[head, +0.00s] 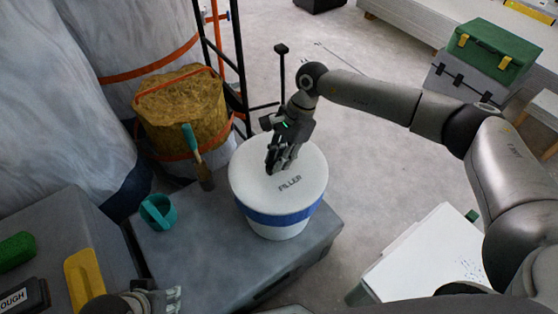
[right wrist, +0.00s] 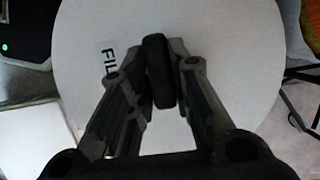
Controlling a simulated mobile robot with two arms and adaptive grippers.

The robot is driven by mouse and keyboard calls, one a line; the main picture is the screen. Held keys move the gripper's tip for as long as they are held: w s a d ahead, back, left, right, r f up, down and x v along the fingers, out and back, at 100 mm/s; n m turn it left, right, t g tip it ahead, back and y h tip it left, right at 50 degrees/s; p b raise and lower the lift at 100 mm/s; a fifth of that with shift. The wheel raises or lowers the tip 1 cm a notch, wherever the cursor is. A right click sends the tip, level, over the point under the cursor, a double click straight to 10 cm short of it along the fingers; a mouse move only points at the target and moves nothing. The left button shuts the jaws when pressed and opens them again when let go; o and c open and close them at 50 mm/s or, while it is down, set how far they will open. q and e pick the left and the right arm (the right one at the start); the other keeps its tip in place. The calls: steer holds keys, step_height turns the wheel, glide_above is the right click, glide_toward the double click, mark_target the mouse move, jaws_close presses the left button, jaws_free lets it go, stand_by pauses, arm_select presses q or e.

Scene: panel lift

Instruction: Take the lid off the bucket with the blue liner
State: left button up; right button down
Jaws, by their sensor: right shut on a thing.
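A white bucket (head: 277,227) with a blue band around its side stands upright on a grey box. Its white round lid (head: 306,170), marked FILLER, covers the top, so the inside is hidden. My right gripper (head: 275,168) is over the middle of the lid. In the right wrist view, the fingers of my right gripper (right wrist: 160,82) are closed on a dark knob (right wrist: 157,65) at the lid's centre. The lid appears seated on the bucket. My left gripper (head: 172,296) shows only partly at the bottom edge, and its fingers are not clear.
A yellow roll (head: 182,110) stands behind. A white panel (head: 425,255) lies to the right. Bare floor (head: 370,180) lies between.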

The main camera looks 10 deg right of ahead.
steer(key=shift+r, duration=0.45)
step_height(320, 180, up, 3)
steer(key=shift+f+p, duration=0.2)
steer(key=shift+p, duration=0.15)
arm_select(q)
steer(key=p+x, duration=0.1)
steer(key=x, duration=0.5)
steer(key=shift+s+f+p, duration=0.2)
steer(key=shift+f+p, duration=0.05)
steer(key=shift+p, duration=0.05)
arm_select(e)
steer(key=s+a+r, duration=0.3)
steer(key=s+r, duration=0.6)
steer(key=s, duration=0.4)
steer(key=shift+s+r, duration=0.15)
steer(key=shift+s, duration=0.2)
arm_select(q)
steer(key=shift+d, duration=0.15)
arm_select(e)
steer(key=shift+w, duration=0.1)
